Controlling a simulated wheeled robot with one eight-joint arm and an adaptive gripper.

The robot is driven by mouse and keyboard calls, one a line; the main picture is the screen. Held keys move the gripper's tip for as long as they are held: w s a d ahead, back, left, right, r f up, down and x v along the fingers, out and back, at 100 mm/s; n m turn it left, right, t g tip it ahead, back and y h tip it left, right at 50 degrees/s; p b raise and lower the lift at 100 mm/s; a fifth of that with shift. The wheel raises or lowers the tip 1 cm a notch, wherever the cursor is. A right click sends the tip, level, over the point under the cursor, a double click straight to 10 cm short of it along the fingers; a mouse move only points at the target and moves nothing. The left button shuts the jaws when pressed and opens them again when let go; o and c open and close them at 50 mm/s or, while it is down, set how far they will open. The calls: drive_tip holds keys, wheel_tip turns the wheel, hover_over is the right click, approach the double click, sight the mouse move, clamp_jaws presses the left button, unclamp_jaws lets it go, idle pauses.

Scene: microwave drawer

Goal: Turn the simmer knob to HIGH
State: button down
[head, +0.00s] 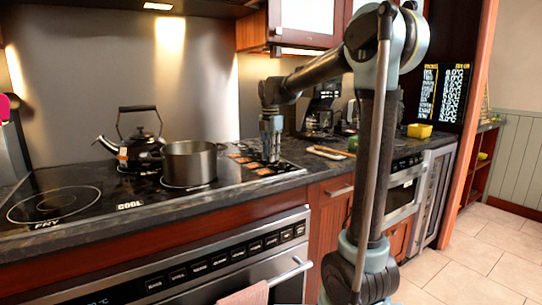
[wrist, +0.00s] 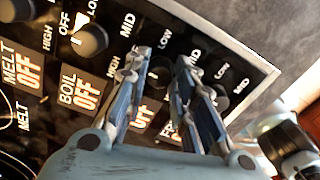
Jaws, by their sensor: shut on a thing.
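My gripper (head: 271,158) points straight down over the control panel at the right end of the cooktop. In the wrist view its two fingers (wrist: 162,62) stand on either side of a dark round knob (wrist: 159,74) and are shut on it. That knob's name label is mostly hidden by the fingers, so I cannot read whether it says simmer. One more knob (wrist: 207,92) is partly covered by the right finger.
A pot (head: 188,163) and a black kettle (head: 136,140) stand on the cooktop left of my gripper. A board (head: 328,153) lies on the counter to the right. An oven (head: 235,265) with a bar handle is below.

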drive_tip(key=shift+w+m, duration=0.1)
drive_tip(key=shift+m, duration=0.2)
drive_tip(key=m, duration=0.4)
drive_tip(key=shift+a+m, duration=0.1)
drive_tip(key=shift+m, duration=0.3)
drive_tip(key=m, duration=0.5)
drive_tip(key=shift+w, duration=0.1)
drive_tip(key=m, duration=2.6)
drive_tip(key=shift+m, duration=2.6)
